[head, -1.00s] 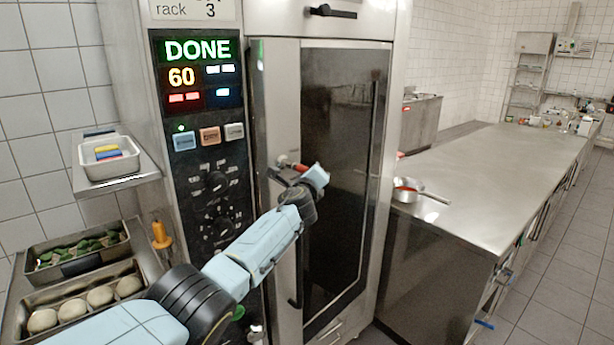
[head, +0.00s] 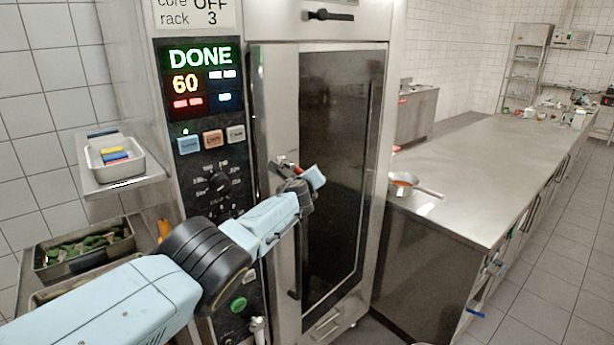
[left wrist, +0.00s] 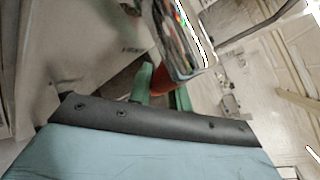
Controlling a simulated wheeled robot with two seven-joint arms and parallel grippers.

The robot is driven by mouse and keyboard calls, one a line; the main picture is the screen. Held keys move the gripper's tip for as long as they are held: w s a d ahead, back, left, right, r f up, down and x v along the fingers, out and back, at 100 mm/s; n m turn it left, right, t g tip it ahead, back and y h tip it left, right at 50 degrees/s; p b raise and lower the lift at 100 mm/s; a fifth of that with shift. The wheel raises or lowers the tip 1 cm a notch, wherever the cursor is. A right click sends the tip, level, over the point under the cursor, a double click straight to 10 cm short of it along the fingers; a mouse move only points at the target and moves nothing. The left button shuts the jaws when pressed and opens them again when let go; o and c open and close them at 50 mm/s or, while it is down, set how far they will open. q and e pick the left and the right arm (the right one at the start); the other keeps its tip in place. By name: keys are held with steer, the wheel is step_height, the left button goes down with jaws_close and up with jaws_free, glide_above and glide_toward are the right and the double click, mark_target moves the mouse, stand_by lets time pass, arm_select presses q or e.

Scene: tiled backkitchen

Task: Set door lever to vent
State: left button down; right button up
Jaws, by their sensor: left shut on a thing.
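The oven door lever (head: 281,164) sits at the left edge of the glass door (head: 335,130), at about mid-height. Its red grip (left wrist: 161,82) shows between the green fingers of my left gripper (left wrist: 165,88) in the left wrist view. My left gripper (head: 297,170) is shut on this grip. In the head view, my gripper and wrist hide much of the lever, so its exact angle is hard to read. The door looks closed. My right gripper is in neither view.
The control panel shows DONE and 60 on its display (head: 199,80); my forearm covers part of its lower knobs. A steel counter (head: 470,175) with a saucepan (head: 403,184) stands right. A shelf with a small tray (head: 115,157) is left, above a tray of green vegetables (head: 80,250).

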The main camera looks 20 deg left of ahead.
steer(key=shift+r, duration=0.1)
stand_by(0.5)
arm_select(q)
steer(key=c, duration=1.3)
jaws_free()
steer(key=shift+s, duration=0.1)
